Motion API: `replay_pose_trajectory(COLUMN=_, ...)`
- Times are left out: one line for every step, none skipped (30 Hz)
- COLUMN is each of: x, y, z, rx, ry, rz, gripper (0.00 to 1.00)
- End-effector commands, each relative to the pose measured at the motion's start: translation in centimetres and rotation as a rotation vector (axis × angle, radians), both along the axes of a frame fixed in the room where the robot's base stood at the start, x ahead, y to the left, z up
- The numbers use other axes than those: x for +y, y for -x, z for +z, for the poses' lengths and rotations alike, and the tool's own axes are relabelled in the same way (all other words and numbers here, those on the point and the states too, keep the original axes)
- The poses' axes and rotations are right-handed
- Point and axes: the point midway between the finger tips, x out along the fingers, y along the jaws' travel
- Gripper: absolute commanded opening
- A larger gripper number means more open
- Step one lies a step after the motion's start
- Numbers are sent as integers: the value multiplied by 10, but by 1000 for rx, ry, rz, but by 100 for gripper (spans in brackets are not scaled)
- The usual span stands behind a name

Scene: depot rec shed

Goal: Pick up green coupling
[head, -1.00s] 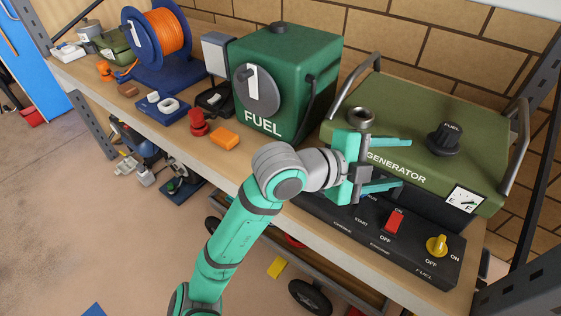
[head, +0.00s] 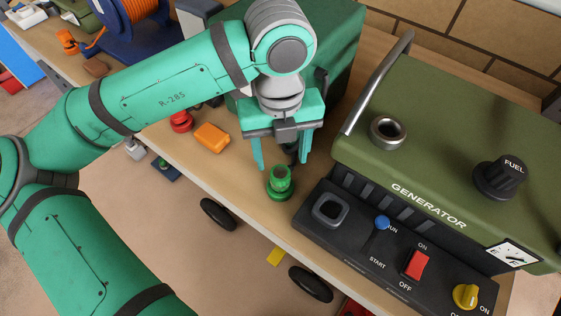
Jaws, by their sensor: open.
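The green coupling (head: 280,184) stands upright on the wooden bench, in front of the fuel can and just left of the generator's black control panel. It is a short, stepped round piece. My gripper (head: 279,164) points down from above, with its two teal fingers spread apart. The fingertips are just behind and above the coupling in the picture. Whether a finger touches the coupling cannot be told.
The generator (head: 440,150) and its control panel (head: 345,225) stand close on the right. The green fuel can (head: 345,50) is behind my gripper, partly hidden. An orange block (head: 212,138) and a red coupling (head: 181,121) lie to the left. The bench's front edge is near.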

Motion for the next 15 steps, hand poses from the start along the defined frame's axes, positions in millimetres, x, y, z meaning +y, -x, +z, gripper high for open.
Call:
replay_pose_trajectory(x=3, y=1, z=-1, rx=4, ry=-12, rz=-2, gripper=58)
replay_pose_trajectory(x=4, y=2, z=-3, rx=7, ry=-17, rz=-3, gripper=58)
replay_pose_trajectory(x=5, y=2, z=-7, rx=9, ry=-20, rz=-4, gripper=58)
replay_pose_trajectory(x=5, y=2, z=-11, rx=11, ry=-20, rz=-5, gripper=58)
replay_pose_trajectory(x=6, y=3, z=-15, rx=11, ry=-20, rz=-4, gripper=58)
replay_pose_trajectory(x=6, y=2, z=-21, rx=10, ry=-19, rz=-3, gripper=58)
replay_pose_trajectory(x=7, y=3, z=-26, rx=11, ry=-20, rz=-2, gripper=58)
replay_pose_trajectory(x=7, y=3, z=-31, rx=11, ry=-19, rz=-1, gripper=58)
replay_pose_trajectory(x=7, y=2, z=-36, rx=10, ry=-18, rz=1, gripper=58)
replay_pose_trajectory(x=7, y=2, z=-40, rx=10, ry=-18, rz=2, gripper=58)
replay_pose_trajectory(x=7, y=2, z=-44, rx=10, ry=-18, rz=2, gripper=58)
replay_pose_trajectory(x=7, y=2, z=-48, rx=9, ry=-19, rz=2, gripper=58)
replay_pose_trajectory(x=7, y=2, z=-50, rx=8, ry=-18, rz=1, gripper=58)
replay_pose_trajectory(x=6, y=2, z=-52, rx=7, ry=-17, rz=0, gripper=58)
replay_pose_trajectory(x=6, y=2, z=-54, rx=7, ry=-17, rz=-1, gripper=58)
